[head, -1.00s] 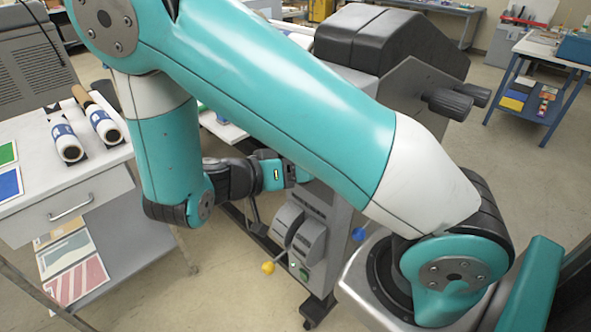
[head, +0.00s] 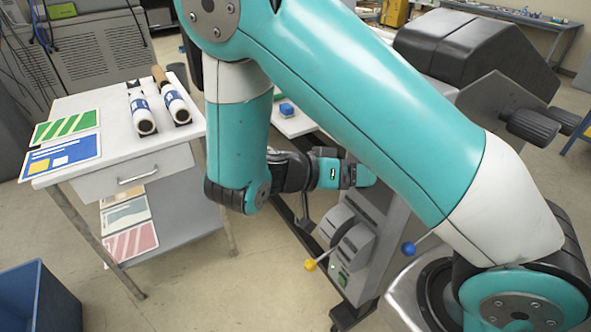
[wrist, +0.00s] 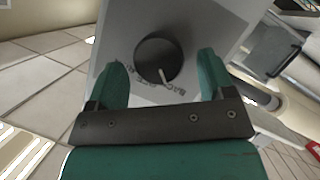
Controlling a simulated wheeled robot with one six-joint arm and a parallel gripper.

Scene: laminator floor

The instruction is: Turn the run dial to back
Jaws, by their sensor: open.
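In the wrist view the run dial (wrist: 154,62) is a round black knob on a grey panel. A white pointer line on it points down and slightly right in the picture, towards small dark lettering on the panel that I cannot read surely. My gripper (wrist: 161,78) is open, its two green fingers on either side of the dial; I cannot tell whether they touch it. In the head view my gripper (head: 366,176) is at the grey laminator (head: 390,222), and the dial is hidden there.
Below on the laminator are levers with a yellow knob (head: 310,265) and a blue knob (head: 409,249). At left, a white table (head: 110,160) holds rolls and coloured sheets. A blue bin (head: 40,298) stands at lower left, with clear floor beside it.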

